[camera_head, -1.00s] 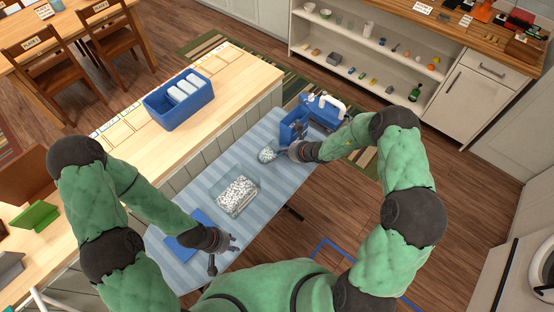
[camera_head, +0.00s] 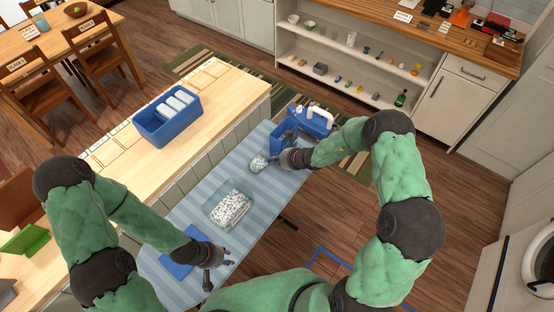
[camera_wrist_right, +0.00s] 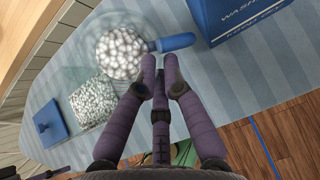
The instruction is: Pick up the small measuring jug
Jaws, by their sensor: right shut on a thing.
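The small measuring jug (camera_wrist_right: 121,55) is clear, full of white beads, with a blue handle (camera_wrist_right: 177,42). It is upright on the striped table in the right wrist view, and in the head view the jug (camera_head: 259,162) is beside the blue box. In the head view my right gripper (camera_head: 284,159) hides the handle. My left gripper (camera_head: 222,264) is open and empty, near the blue lid (camera_head: 180,263) at the table's near end.
A clear box of white beads (camera_head: 229,209) is nearer on the striped table (camera_head: 207,187). A blue box (camera_head: 283,134) with lettering (camera_wrist_right: 235,14) stands right behind the jug. A blue bin of white bottles (camera_head: 160,132) is on the wooden counter. Shelves (camera_head: 345,64) stand beyond.

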